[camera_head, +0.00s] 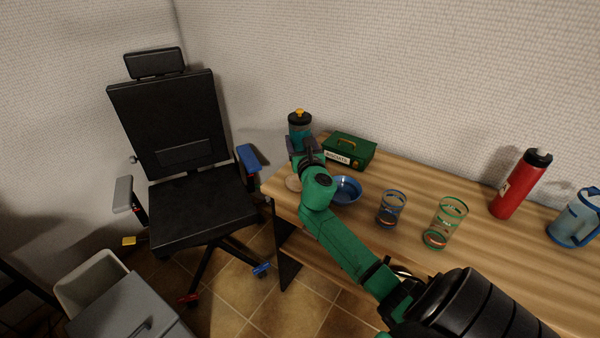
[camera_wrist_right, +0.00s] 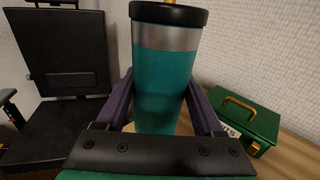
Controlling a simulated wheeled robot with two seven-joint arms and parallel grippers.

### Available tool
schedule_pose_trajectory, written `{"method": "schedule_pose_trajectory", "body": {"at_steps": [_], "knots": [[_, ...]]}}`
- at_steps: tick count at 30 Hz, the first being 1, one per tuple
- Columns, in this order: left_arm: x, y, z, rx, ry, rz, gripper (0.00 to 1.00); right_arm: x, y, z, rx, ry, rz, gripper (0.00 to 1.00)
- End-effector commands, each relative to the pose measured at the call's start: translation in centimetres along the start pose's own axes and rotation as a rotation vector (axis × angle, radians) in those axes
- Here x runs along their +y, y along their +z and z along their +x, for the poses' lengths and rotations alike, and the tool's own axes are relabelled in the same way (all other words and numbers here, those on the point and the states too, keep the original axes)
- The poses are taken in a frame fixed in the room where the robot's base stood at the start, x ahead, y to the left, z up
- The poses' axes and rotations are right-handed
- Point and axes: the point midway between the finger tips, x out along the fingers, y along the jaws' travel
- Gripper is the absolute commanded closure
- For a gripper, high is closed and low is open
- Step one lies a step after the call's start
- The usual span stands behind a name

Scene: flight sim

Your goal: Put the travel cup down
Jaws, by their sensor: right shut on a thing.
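The travel cup (camera_head: 299,130) is teal with a steel band and a black lid. It is upright at the far left end of the wooden desk (camera_head: 470,205). My right gripper (camera_head: 302,147) is shut on it, and the wrist view shows the cup (camera_wrist_right: 160,75) between the two fingers of my right gripper (camera_wrist_right: 160,105). The cup's base is hidden, so I cannot tell whether it touches the desk. My left gripper is not in view.
A round tan coaster (camera_head: 293,183) lies near the desk's left edge. A green box (camera_head: 350,150), blue bowl (camera_head: 346,189), two glasses (camera_head: 391,208) (camera_head: 445,222), red bottle (camera_head: 521,184) and blue jug (camera_head: 575,218) stand on the desk. A black chair (camera_head: 195,205) stands left.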

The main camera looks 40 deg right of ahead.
Motion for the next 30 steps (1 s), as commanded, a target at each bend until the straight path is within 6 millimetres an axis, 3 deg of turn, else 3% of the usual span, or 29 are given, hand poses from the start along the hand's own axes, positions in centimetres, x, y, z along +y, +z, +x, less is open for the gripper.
{"method": "schedule_pose_trajectory", "body": {"at_steps": [1, 5, 10, 23, 24, 25, 26, 30], "knots": [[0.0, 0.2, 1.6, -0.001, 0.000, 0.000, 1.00, 0.0, -2.1, 0.0, -0.001, -0.002, 0.005, 1.00], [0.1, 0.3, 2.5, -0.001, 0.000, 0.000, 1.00, 0.0, -3.9, 0.0, -0.004, -0.001, 0.003, 1.00], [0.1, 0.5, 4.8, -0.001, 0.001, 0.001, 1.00, 0.1, -7.4, 0.0, -0.002, -0.001, 0.003, 1.00], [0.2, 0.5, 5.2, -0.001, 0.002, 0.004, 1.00, 0.1, -8.1, 0.0, -0.004, 0.000, -0.001, 1.00], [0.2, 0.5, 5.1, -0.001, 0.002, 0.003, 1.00, 0.1, -8.1, 0.0, -0.002, 0.000, 0.000, 0.16], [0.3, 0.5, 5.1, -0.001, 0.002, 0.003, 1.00, 0.1, -8.1, 0.0, -0.002, 0.000, 0.000, 0.04], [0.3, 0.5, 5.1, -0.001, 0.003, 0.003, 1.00, 0.1, -8.1, 0.0, -0.002, 0.000, 0.000, 0.01], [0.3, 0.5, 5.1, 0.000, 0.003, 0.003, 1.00, 0.1, -8.1, 0.0, -0.002, 0.000, 0.000, 0.01]]}}
